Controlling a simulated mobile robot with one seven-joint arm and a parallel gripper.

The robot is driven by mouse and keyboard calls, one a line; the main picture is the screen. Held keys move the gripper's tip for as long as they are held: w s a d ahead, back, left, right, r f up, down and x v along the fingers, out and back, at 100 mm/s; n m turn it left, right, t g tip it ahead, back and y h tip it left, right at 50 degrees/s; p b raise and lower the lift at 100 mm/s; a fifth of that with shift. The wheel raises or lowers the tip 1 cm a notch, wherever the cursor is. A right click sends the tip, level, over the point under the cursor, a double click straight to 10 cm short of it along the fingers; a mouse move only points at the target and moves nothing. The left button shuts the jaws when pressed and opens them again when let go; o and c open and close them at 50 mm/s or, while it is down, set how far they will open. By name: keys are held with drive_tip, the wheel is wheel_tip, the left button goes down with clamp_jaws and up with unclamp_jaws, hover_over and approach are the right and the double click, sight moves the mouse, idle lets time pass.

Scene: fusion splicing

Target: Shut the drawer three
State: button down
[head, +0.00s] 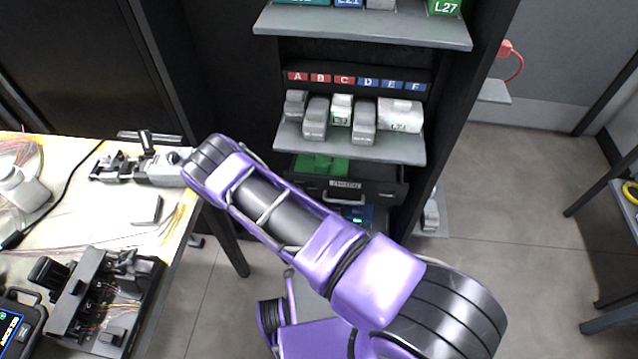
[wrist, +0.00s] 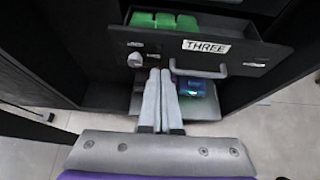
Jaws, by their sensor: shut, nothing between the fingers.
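Drawer three (wrist: 150,47) is a dark drawer with a white "THREE" label and a grey bar handle (wrist: 205,73). It stands pulled out, with green blocks (wrist: 165,20) inside. In the head view the drawer (head: 385,189) shows below the lower grey shelf, partly behind my arm. My gripper (wrist: 161,72) is shut and empty. Its fingertips show just below the drawer front in the wrist view, near the left end of the handle. I cannot tell whether they touch it. In the head view my gripper is hidden behind my arm.
Below the drawer is a shelf (wrist: 110,97) with a blue item (wrist: 192,88). Above it a grey shelf (head: 390,152) holds several small boxes under lettered labels. A worktable (head: 110,215) with equipment stands at the left.

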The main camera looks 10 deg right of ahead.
drive_tip(key=b, duration=0.2)
approach(315, 179)
wheel_tip(315, 179, down, 3)
drive_tip(key=w, duration=0.1)
drive_tip(key=w+d, duration=0.1)
drive_tip(key=w, duration=0.2)
drive_tip(key=shift+w+d+f, duration=0.1)
drive_tip(key=shift+d, duration=0.15)
drive_tip(key=shift+w+d, duration=0.15)
drive_tip(key=shift+w, duration=0.35)
